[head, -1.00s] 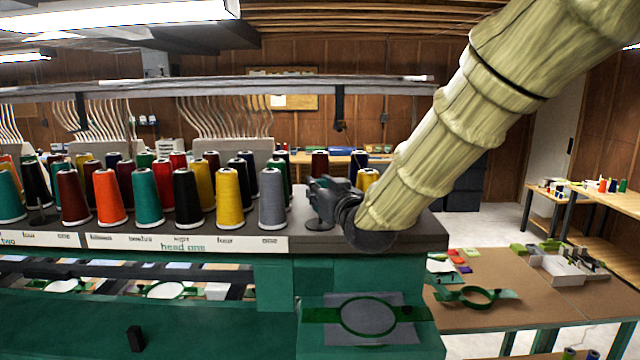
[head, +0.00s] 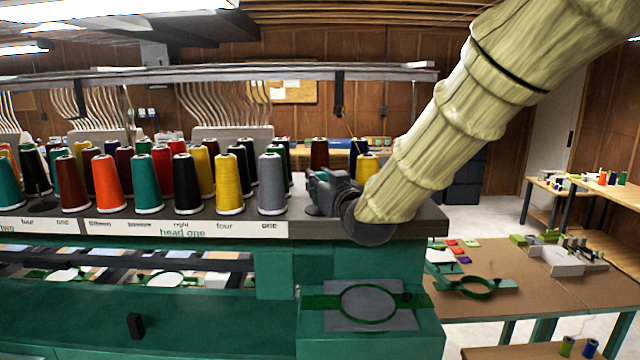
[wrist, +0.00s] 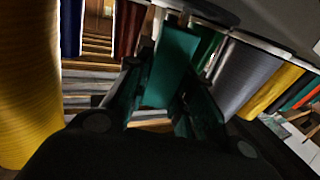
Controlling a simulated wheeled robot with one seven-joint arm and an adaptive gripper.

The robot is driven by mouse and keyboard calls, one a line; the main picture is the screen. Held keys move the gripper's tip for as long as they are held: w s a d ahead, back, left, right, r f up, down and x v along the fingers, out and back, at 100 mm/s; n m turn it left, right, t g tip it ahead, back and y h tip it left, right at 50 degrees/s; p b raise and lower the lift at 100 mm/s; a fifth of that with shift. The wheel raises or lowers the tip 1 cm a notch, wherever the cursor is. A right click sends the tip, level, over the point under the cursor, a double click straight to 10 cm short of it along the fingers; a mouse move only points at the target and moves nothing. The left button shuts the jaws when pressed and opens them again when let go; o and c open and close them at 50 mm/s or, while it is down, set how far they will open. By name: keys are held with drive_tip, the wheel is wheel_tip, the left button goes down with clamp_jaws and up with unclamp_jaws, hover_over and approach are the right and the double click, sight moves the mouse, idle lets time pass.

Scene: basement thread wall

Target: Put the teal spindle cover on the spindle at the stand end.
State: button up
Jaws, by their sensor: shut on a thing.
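The teal spindle cover (wrist: 172,66) is between the two fingers of my gripper (wrist: 160,92) in the wrist view, and the gripper is shut on it. In the head view my gripper (head: 325,190) is low over the right end of the thread stand (head: 415,217), right of the grey cone. The cover is mostly hidden there by the gripper. I cannot make out the spindle at the stand end, so I cannot tell whether the cover is around it or apart from it.
A grey cone (head: 272,185) and a yellow cone (head: 228,185) stand left of my gripper. Another yellow cone (head: 367,167) stands behind it, large at the left of the wrist view (wrist: 28,85). More colored cones fill the stand leftward. A rail (head: 200,80) runs above.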

drive_tip(key=shift+f+b, duration=0.4)
drive_tip(key=shift+f, duration=0.05)
idle(0.4)
drive_tip(key=o, duration=0.9)
drive_tip(key=shift+r, duration=0.1)
drive_tip(key=shift+o, duration=0.2)
